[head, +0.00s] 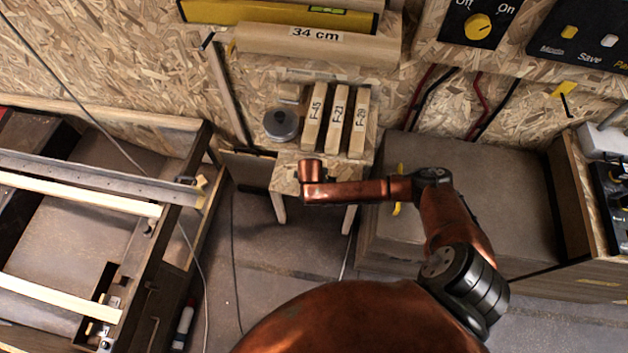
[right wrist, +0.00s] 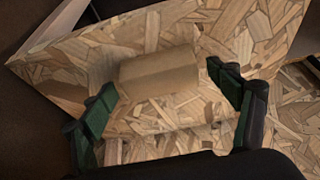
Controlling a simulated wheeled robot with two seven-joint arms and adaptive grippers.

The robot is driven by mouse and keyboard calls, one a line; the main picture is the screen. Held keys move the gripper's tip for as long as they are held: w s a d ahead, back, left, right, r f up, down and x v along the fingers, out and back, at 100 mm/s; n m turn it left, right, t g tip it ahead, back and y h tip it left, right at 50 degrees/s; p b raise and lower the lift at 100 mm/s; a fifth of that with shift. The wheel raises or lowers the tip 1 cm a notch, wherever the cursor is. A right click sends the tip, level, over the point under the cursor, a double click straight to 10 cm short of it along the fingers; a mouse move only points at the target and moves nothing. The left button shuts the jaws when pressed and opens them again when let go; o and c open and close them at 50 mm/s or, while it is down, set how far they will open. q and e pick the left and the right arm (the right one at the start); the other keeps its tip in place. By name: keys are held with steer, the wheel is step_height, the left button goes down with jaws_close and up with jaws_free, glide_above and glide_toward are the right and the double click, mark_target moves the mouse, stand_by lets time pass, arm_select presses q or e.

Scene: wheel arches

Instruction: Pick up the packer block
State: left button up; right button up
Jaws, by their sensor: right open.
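A plain tan wooden block (right wrist: 158,70), which looks like the packer block, lies on a chipboard surface in the right wrist view. My right gripper (right wrist: 162,82) is open, with one dark green finger to each side of the block in the picture. I cannot tell how far above the block the fingers are. In the head view my copper right arm reaches over the front of a small chipboard stand (head: 285,172), and its gripper is hidden. A small plain block (head: 291,93) sits at the back of that stand; I cannot tell whether it is the same one. My left gripper is out of view.
Upright wooden blocks labelled F-45 (head: 313,117), F-21 (head: 336,119) and F-28 (head: 359,122) stand near a grey round tin (head: 281,124). A 34 cm beam (head: 310,40) lies behind.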

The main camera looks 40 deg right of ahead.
steer(key=shift+w+f, duration=0.1)
steer(key=shift+f, duration=0.05)
steer(key=shift+c, duration=0.5)
steer(key=c, duration=1.1)
